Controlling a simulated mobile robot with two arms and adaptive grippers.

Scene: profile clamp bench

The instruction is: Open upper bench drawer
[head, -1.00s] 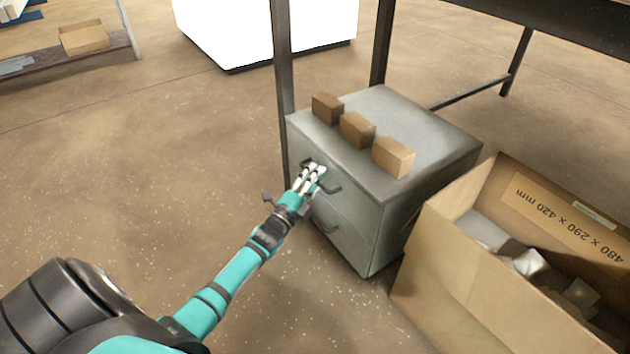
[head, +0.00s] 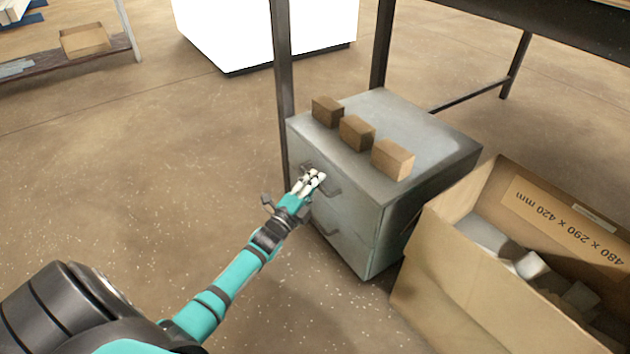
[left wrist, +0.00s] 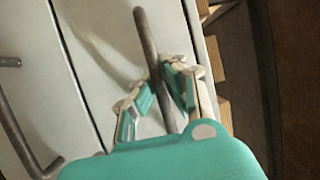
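A grey drawer cabinet (head: 430,128) stands under the dark bench. Its upper drawer (head: 352,190) has a dark bar handle (left wrist: 150,50) and looks closed. My left gripper (head: 312,181) is at this handle. In the left wrist view its fingers (left wrist: 160,92) stand on either side of the bar, with small gaps that look clear of it. The fingers hide part of the handle in the head view. The lower drawer's handle (head: 326,226) is below; in the left wrist view it is at the left (left wrist: 22,130). My right gripper is not in view.
Three small brown blocks, one of them here (head: 393,159), sit on the cabinet top. A large open cardboard box (head: 470,265) stands close at the cabinet's right. A bench leg (head: 283,90) rises at its left back. The floor in front is clear.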

